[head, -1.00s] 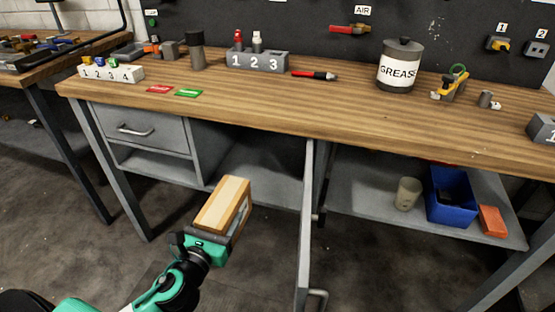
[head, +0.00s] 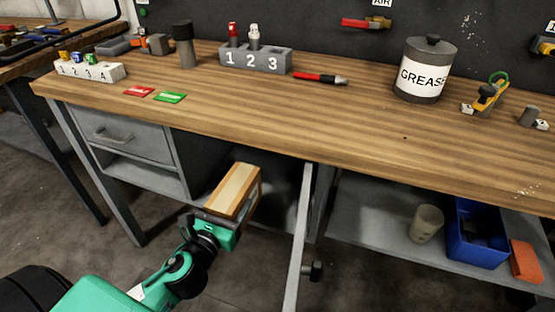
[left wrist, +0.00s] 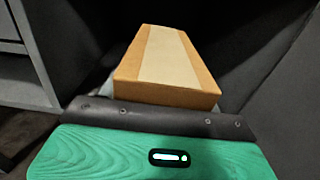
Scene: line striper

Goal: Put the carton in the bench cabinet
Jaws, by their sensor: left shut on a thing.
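The carton (head: 234,190) is a brown box with a pale tape strip along its top. My left gripper (head: 226,220) is shut on it and holds it below the bench top, at the front of the cabinet opening. In the left wrist view the carton (left wrist: 168,62) points away from me into the dark interior, with the green gripper body (left wrist: 150,155) below it. The bench cabinet's door (head: 298,240) stands open, edge toward me, just right of the carton. The cabinet's inside (head: 277,190) is dark and partly hidden by the carton. My right gripper is not in view.
A drawer unit (head: 125,138) is left of the cabinet. Right of the door, a lower shelf (head: 365,225) holds a beige cup (head: 426,224), a blue bin (head: 472,255) and an orange block (head: 525,262). The wooden bench top (head: 330,125) is above the carton, with a grease can (head: 424,78).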

